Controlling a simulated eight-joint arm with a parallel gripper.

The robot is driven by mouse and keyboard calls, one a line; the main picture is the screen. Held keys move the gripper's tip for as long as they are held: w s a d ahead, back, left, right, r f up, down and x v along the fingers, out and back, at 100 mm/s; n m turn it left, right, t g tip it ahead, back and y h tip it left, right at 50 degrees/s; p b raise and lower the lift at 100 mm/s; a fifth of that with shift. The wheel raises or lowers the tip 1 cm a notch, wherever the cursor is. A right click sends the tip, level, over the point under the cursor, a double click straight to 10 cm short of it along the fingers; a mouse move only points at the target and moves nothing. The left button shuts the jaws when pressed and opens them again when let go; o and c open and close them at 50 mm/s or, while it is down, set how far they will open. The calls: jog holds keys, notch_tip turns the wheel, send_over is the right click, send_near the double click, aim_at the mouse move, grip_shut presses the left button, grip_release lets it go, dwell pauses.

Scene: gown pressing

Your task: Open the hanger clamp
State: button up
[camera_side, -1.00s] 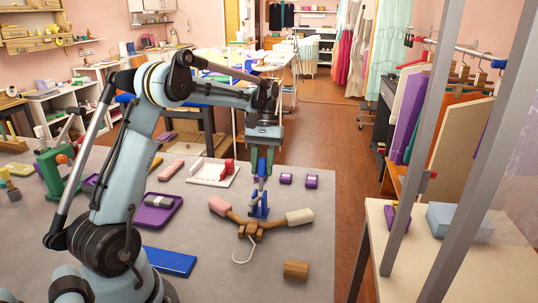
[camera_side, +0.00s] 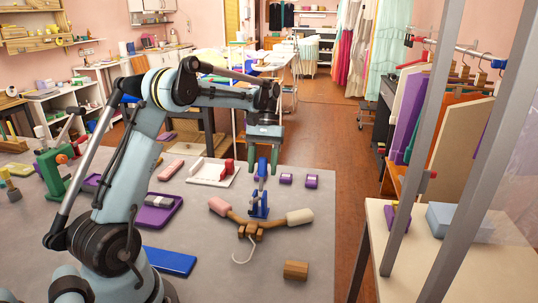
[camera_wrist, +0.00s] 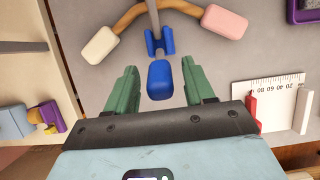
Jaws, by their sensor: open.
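The hanger (camera_side: 275,224) lies on the grey table, a brown wooden bar with a pink padded end and a cream padded end. The blue clamp (camera_side: 258,207) stands at its middle, its lever upright. In the wrist view the blue clamp base (camera_wrist: 161,43) sits by the hanger bar (camera_wrist: 129,15), and the rounded blue lever end (camera_wrist: 160,80) lies nearer the camera. My gripper (camera_wrist: 161,88) is open, with its green fingers on either side of the lever end and a visible gap on both sides. The clamp jaw's grip is too small to make out.
A white board with a red block (camera_side: 212,173) lies behind the hanger. Two purple pieces (camera_side: 311,181) lie to the right. A wooden block (camera_side: 296,269), a blue pad (camera_side: 170,261) and a purple tray (camera_side: 158,211) are also on the table.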

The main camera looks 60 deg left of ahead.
jog(key=v, duration=0.7)
jog(key=shift+r, duration=0.2)
